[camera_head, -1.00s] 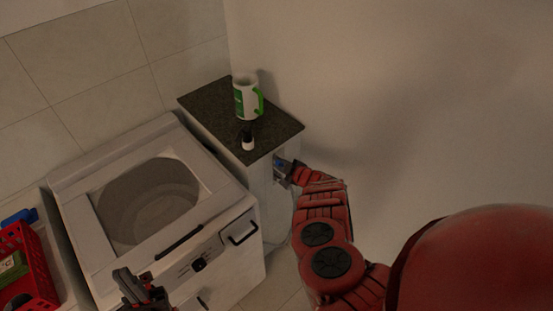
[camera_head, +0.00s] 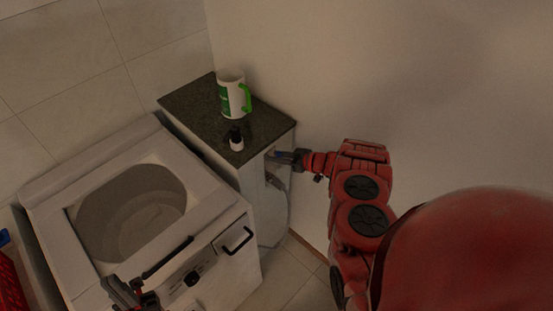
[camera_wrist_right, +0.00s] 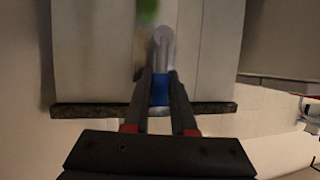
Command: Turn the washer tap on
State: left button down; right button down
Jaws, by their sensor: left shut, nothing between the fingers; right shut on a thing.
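The tap's blue handle (camera_wrist_right: 160,88) lies between the two fingers of my right gripper (camera_wrist_right: 160,82) in the right wrist view. A grey metal part of the tap (camera_wrist_right: 163,42) shows just beyond it. In the head view my right gripper (camera_head: 288,157) reaches under the edge of the dark countertop, at the side of the narrow cabinet, shut on the handle; the fingers partly hide the tap. The top-loading white washer (camera_head: 222,222) stands to the left with its lid opening uncovered. My left gripper (camera_head: 125,290) is shut and empty, low in front of the washer.
A wall closes off the right side. A red basket (camera_head: 10,285) is at the left edge. Some tiled floor (camera_head: 285,272) is free by the washer.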

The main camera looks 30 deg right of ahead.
jog(key=shift+f, duration=0.1)
dwell(0.4)
jog(key=c, duration=1)
grip_release()
jog(key=shift+c, duration=0.2)
jog(key=shift+o, duration=1.4)
jog(key=shift+w+d+f, duration=0.1)
jog(key=shift+d, duration=0.05)
jog(key=p+v, duration=0.2)
jog(key=v, duration=1.5)
jog(key=shift+d, duration=0.15)
